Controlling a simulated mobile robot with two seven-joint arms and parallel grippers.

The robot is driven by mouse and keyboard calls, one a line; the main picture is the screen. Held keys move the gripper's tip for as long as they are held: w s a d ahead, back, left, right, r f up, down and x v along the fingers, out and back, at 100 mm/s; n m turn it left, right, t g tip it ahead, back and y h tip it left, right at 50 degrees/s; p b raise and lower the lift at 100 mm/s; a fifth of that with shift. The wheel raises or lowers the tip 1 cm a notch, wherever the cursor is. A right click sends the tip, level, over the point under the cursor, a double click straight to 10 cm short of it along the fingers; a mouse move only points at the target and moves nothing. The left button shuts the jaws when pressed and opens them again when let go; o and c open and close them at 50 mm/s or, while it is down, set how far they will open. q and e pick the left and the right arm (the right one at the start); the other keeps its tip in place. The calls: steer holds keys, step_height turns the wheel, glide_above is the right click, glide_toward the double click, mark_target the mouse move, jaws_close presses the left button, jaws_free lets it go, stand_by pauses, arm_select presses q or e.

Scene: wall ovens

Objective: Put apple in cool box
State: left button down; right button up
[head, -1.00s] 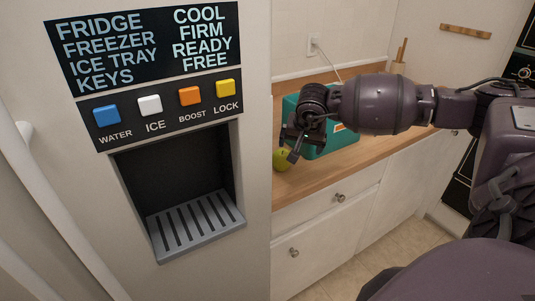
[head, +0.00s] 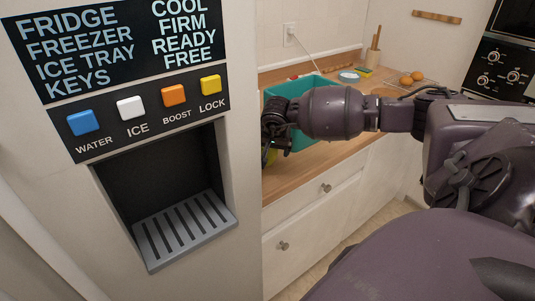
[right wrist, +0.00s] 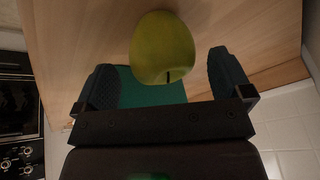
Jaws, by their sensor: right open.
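The green apple (right wrist: 163,48) sits on the wooden counter (right wrist: 75,30), between and slightly beyond my right fingertips in the right wrist view. My right gripper (right wrist: 162,62) is open, one finger on each side of the apple, with gaps showing. In the head view, only a sliver of the apple (head: 271,157) shows below my right gripper (head: 268,142). The teal cool box (head: 290,90) stands on the counter just behind my right wrist, which hides part of it. A teal surface (right wrist: 150,92) shows between the fingers. My left gripper is not in view.
The fridge front with its dispenser (head: 160,180) stands close at the left of the counter. Eggs (head: 412,78), a rack and a small dish (head: 349,77) lie farther back. A black oven (head: 500,65) is at the far right. White drawers are below the counter.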

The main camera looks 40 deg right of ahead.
steer(key=shift+x, duration=1.65)
steer(key=shift+w+a, duration=0.1)
steer(key=shift+a, duration=0.05)
steer(key=shift+r, duration=0.1)
steer(key=c, duration=1.2)
